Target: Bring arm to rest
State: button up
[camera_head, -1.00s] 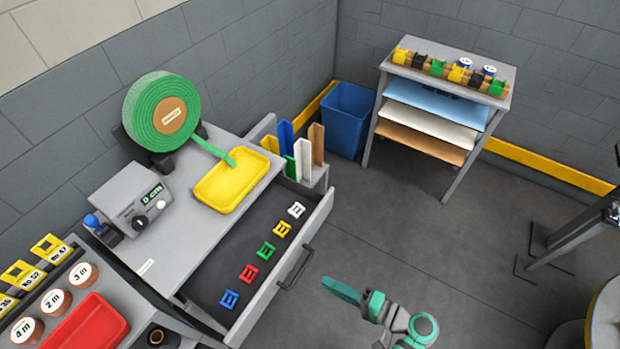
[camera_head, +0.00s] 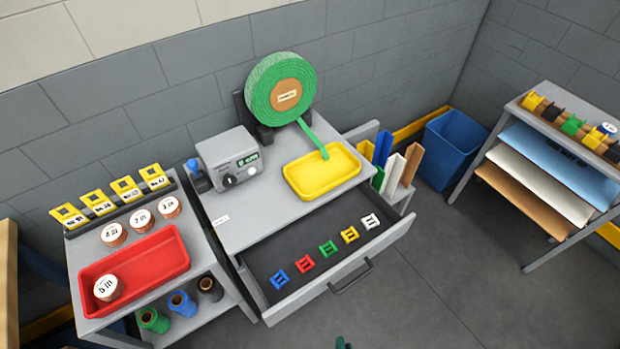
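My arm barely shows. Only a small dark green tip (camera_head: 342,343) of it is visible at the bottom edge, over the floor in front of the open drawer. I cannot make out both fingertips or whether they are apart. The tip touches nothing that I can see.
An open drawer (camera_head: 335,287) juts out with several coloured clips in it. A table with a yellow tray (camera_head: 290,182) and green roll (camera_head: 280,90) stands behind. A red tray (camera_head: 160,262) is at left, a blue bin (camera_head: 452,150) and shelf rack at right. Floor (camera_head: 440,270) is clear.

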jog(key=s+a+r+n+t, duration=0.2)
jog(key=a+r+n+t, duration=0.1)
jog(key=r, duration=0.8)
jog(key=s+a+r+n+t, duration=0.2)
jog(key=a+r+n, duration=0.3)
jog(key=r, duration=0.6)
jog(key=shift+s+a+r+n+t, duration=0.35)
jog(key=shift+a+t, duration=0.25)
jog(key=shift+a, duration=0.35)
jog(key=shift+w, duration=0.1)
